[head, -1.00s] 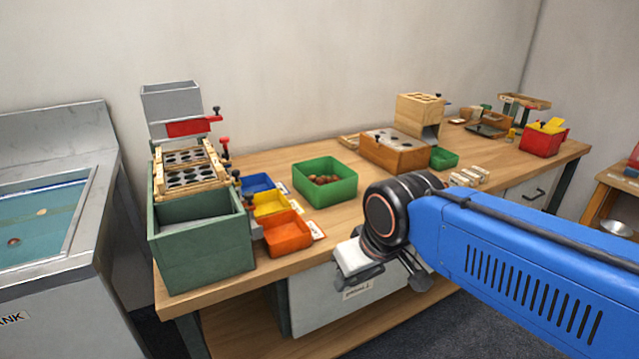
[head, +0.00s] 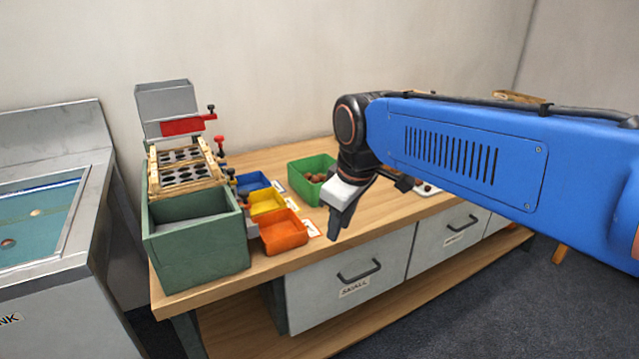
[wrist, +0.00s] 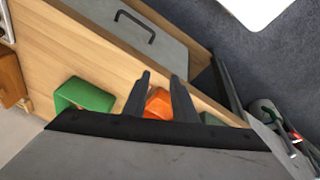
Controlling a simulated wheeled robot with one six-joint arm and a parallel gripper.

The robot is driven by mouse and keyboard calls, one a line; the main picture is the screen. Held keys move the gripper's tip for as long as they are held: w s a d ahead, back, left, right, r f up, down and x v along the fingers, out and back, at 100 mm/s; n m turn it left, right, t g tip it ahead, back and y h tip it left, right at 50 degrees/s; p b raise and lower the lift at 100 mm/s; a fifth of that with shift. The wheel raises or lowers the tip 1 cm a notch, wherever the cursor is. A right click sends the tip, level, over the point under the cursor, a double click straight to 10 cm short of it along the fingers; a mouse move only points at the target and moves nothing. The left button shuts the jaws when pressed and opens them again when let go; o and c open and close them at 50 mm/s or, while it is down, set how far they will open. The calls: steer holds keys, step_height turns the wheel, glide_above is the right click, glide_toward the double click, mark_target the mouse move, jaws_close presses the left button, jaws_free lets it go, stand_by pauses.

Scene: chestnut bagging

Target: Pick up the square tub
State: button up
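A green tub (wrist: 84,94) also shows left of the fingers in the wrist view. My gripper (head: 337,226) hangs fingers down near the bench's front edge, in front of the tub and apart from it. In the wrist view its two fingers (wrist: 160,85) are spread with nothing held. The orange tray (wrist: 158,104) appears beyond the gap between them.
Blue (head: 252,181), yellow (head: 266,203) and orange (head: 284,236) trays sit left of the tub. The dark green box with a holed grid (head: 200,262) stands at the bench's left end. Drawers (head: 352,262) line the front. My arm hides the bench's right part.

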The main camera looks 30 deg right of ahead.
steer(key=w+d+r+n+g, duration=0.1)
steer(key=w+d+r+n, duration=0.3)
steer(key=w, duration=0.3)
steer(key=w+d+r+n+g, duration=0.1)
steer(key=w+d+r+n, duration=0.1)
steer(key=w+d+n, duration=0.4)
steer(key=w+d+r+n+g, duration=0.1)
steer(key=w+d+r+n, duration=0.2)
steer(key=w, duration=0.5)
steer(key=f, duration=0.7)
steer(key=a+f, duration=0.1)
steer(key=f, duration=0.2)
steer(key=shift+w+a+f, duration=0.1)
steer(key=shift+w+f, duration=0.15)
steer(key=shift+f, duration=0.05)
steer(key=shift+n, duration=0.3)
steer(key=shift+w+f, duration=0.15)
steer(key=shift+f, duration=2.8)
jaws_close()
